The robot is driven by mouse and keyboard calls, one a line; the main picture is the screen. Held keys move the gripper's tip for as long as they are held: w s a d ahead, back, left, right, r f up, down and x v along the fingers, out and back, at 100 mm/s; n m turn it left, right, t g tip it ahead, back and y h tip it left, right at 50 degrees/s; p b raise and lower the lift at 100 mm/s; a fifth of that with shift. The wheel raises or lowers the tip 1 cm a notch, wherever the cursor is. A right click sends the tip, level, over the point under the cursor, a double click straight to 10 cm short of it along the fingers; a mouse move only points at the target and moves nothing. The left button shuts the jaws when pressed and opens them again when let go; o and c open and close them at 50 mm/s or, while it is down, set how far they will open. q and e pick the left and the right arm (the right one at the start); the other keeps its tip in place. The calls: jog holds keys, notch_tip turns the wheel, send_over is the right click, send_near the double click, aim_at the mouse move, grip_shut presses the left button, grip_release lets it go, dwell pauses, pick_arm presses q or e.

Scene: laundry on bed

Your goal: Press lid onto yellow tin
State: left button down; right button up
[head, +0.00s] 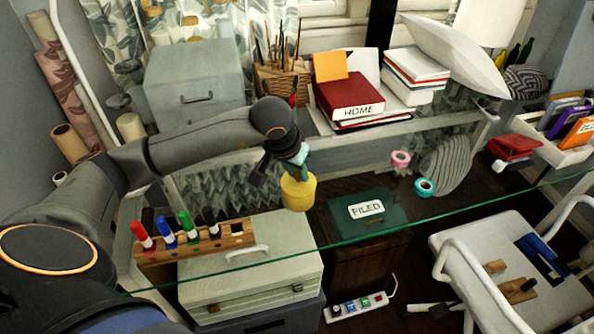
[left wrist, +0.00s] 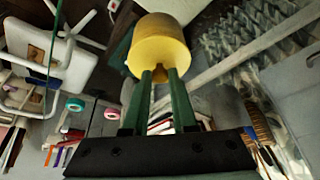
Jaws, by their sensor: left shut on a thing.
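The yellow tin (head: 298,195) is a short round cylinder near the middle of the head view, behind the glass edge. My left gripper (head: 291,160) points down just above it. In the left wrist view the yellow cylinder (left wrist: 160,42) is straight ahead of the green fingers (left wrist: 160,95). I cannot make out a seam between lid and tin, nor whether the tin rests on the glass. My right gripper is not in view.
A wooden rack (head: 195,242) with several markers stands left of the tin. A pink tape roll (head: 400,159) and a teal one (head: 425,187) lie to the right. A dark green "FILED" folder (head: 340,230) is nearby. A clear glass edge (head: 400,222) crosses in front.

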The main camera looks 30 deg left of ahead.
pick_arm(q)
jog(key=shift+f+b, duration=0.25)
jog(key=shift+b, duration=0.3)
dwell(0.8)
dwell(0.3)
jog(key=shift+c, duration=0.8)
grip_release()
jog(key=shift+r, duration=0.1)
jog(key=shift+r+p, duration=2.15)
jog(key=shift+r, duration=1.35)
jog(key=shift+c, duration=0.2)
grip_shut()
